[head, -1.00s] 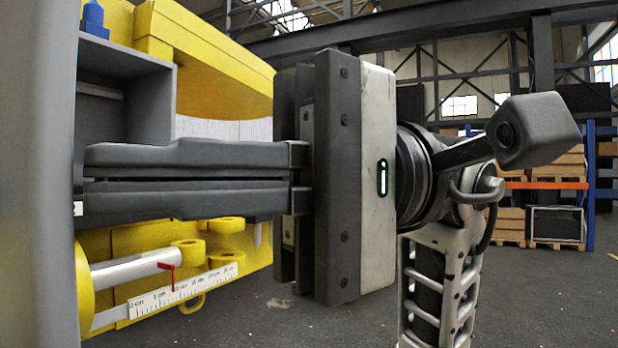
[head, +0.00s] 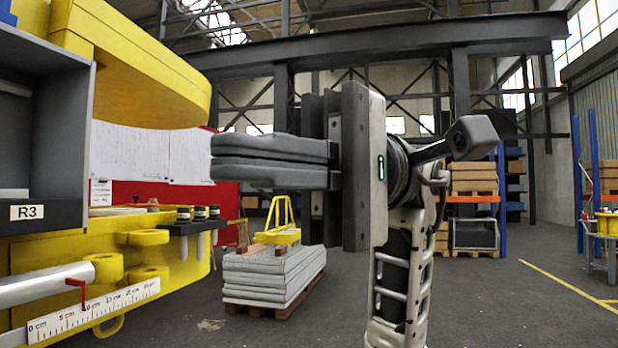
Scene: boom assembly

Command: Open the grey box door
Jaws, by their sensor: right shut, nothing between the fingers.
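The grey box (head: 75,140) stands at the left edge, cut off by the picture. The visible part of its front is uncovered, showing a dark inside, and a label R3 (head: 27,212) is on its lower edge. No door panel shows in the head view now. My right gripper (head: 214,159) is to the right of the box, clearly apart from it. Its fingers point left, lie together and hold nothing. My left gripper is out of view.
Yellow machine parts (head: 140,70) surround the box, with a ruler scale (head: 95,308) and a grey rod (head: 45,284) below. A pallet of grey slabs (head: 270,280) stands behind my gripper. Shelving (head: 475,190) is farther back. The floor at right is mostly clear.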

